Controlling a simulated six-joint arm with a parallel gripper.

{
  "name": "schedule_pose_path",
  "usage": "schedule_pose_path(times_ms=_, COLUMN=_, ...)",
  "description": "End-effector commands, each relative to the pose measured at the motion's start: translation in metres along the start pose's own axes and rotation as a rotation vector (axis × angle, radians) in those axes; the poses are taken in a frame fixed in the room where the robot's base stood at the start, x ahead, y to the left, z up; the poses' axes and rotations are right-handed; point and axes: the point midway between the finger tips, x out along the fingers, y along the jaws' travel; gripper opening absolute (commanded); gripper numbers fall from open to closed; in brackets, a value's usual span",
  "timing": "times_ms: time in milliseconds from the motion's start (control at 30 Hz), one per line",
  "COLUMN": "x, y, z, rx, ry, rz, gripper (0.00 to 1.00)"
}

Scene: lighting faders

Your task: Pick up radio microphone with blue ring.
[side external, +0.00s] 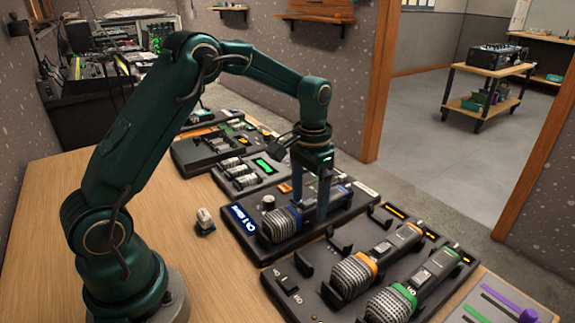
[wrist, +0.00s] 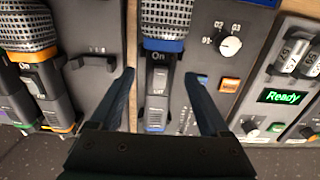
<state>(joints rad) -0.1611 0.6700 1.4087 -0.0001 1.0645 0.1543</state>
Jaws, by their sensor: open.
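The radio microphone with the blue ring (side external: 281,225) lies in a dark console dock, its silver mesh head toward the lower left. In the wrist view its blue ring (wrist: 163,45) and dark body with an On switch show at the top centre. My gripper (side external: 323,212) is open and points down over the microphone's body. In the wrist view its two fingers (wrist: 158,96) stand on either side of the body, with a gap on each side. I cannot tell how far down the fingertips reach.
A microphone with an orange ring (side external: 373,262) and one with a green ring (side external: 405,293) lie in the dock to the right. Consoles with batteries and a green display (side external: 262,165) stand behind. A small loose item (side external: 205,221) lies on the wooden table (side external: 150,190).

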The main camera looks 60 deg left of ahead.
Motion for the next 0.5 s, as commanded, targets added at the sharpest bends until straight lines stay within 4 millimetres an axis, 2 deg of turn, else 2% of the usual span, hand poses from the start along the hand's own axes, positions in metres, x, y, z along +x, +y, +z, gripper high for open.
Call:
schedule_pose_path(times_ms=133, x=0.014, y=0.000, z=0.001, rx=0.000, ry=-0.002, rz=0.000, gripper=0.80)
schedule_pose_path(times_ms=433, x=0.017, y=0.000, z=0.000, rx=0.001, ry=0.002, rz=0.000, gripper=0.80)
schedule_pose_path(times_ms=467, x=0.017, y=0.000, z=0.000, rx=0.001, ry=0.002, rz=0.000, gripper=0.76)
schedule_pose_path(times_ms=500, x=0.017, y=0.000, z=0.000, rx=0.001, ry=0.002, rz=0.000, gripper=0.61)
